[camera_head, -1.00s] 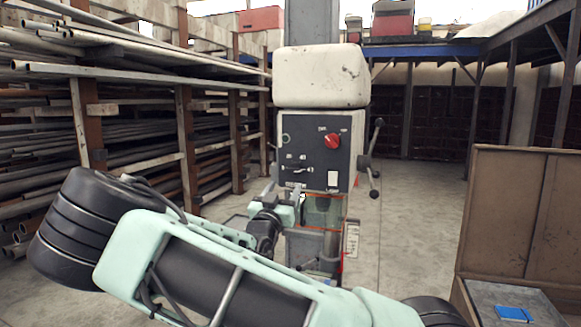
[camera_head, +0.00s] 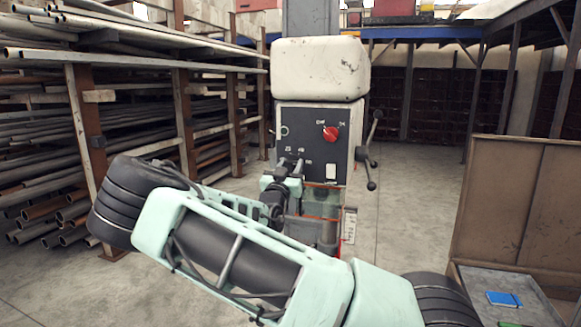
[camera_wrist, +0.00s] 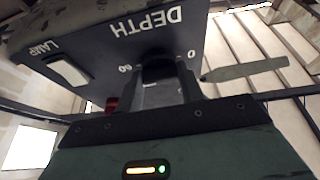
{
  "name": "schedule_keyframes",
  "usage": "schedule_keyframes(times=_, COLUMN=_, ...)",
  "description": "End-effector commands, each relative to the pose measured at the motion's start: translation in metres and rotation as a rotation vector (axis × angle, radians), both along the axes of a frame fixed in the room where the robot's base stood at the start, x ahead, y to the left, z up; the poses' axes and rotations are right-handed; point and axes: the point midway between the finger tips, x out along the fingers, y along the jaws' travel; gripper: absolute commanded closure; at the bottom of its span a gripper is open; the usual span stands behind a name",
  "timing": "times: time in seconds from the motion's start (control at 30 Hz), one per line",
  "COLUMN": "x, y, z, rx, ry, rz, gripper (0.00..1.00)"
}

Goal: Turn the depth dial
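The depth dial (camera_wrist: 158,68) is a dark knob under the upside-down word DEPTH in the wrist view, between the marks 60 and 0. My gripper (camera_wrist: 160,80) reaches up to it with fingers spread, one on each side of the dial; I cannot tell whether they touch it. In the head view my gripper (camera_head: 290,167) is at the lower left of the machine's dark control panel (camera_head: 303,118) and hides the dial.
A red switch (camera_head: 330,133) sits higher on the panel, right of my gripper. A lever handle (camera_head: 373,150) sticks out on the machine's right side. Pipe racks (camera_head: 130,90) stand at the left, a brown cabinet (camera_head: 520,200) at the right. Open floor lies behind.

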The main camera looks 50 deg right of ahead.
Motion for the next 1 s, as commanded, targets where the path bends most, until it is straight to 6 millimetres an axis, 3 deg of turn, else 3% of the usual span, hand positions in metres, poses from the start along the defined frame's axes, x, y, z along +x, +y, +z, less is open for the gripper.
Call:
schedule_keyframes(times=0.47, x=-0.0006, y=-0.0002, z=-0.0011, rx=-0.028, ry=0.067, rz=0.0, gripper=0.85)
schedule_keyframes(times=1.0, x=-0.003, y=-0.0011, z=0.0007, rx=-0.202, ry=0.487, rz=-0.001, gripper=0.85)
